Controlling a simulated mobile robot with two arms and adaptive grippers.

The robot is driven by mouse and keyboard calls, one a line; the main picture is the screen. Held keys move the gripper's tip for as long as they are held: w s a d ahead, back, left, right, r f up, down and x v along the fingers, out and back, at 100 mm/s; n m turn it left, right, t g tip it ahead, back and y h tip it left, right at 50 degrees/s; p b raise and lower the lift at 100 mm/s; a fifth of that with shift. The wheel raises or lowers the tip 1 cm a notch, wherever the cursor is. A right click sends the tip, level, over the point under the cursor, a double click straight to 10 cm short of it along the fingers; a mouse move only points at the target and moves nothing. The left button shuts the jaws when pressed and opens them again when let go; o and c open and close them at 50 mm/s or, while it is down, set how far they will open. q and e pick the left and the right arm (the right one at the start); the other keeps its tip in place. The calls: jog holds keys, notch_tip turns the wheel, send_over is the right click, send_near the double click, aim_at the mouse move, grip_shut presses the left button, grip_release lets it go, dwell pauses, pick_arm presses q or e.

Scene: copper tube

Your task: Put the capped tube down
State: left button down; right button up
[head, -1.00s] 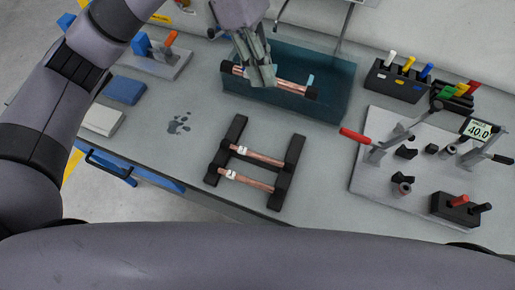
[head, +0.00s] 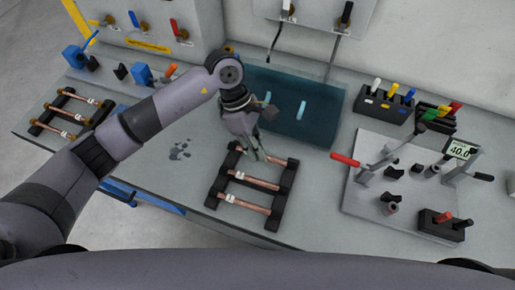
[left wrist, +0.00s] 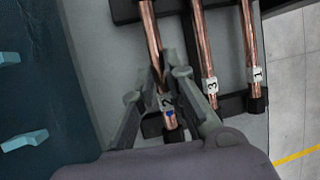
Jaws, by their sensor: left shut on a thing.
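My left gripper (head: 256,154) is shut on a copper tube (head: 277,161) at the far end of the black rack (head: 222,182). In the left wrist view the fingers (left wrist: 165,84) close around this tube (left wrist: 152,35), beside a white tag marked 2. Its lower end looks dark, partly hidden by the gripper. The tube lies roughly parallel to two other copper tubes, tagged 3 (left wrist: 203,45) and 1 (left wrist: 250,45), which rest across the rack. I cannot tell whether the held tube touches the rack. My right gripper is not in view.
A dark teal mat or tray (head: 325,125) with light blue supports (head: 301,108) lies behind the rack. A grey fixture plate (head: 365,195) with red-handled clamps stands right. Another tube rack (head: 45,122) is at the far left.

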pick_arm(q)
jog(key=shift+f, duration=0.95)
jog(key=shift+f, duration=0.1)
jog(key=shift+f, duration=0.1)
jog(key=c, duration=1.6)
grip_release()
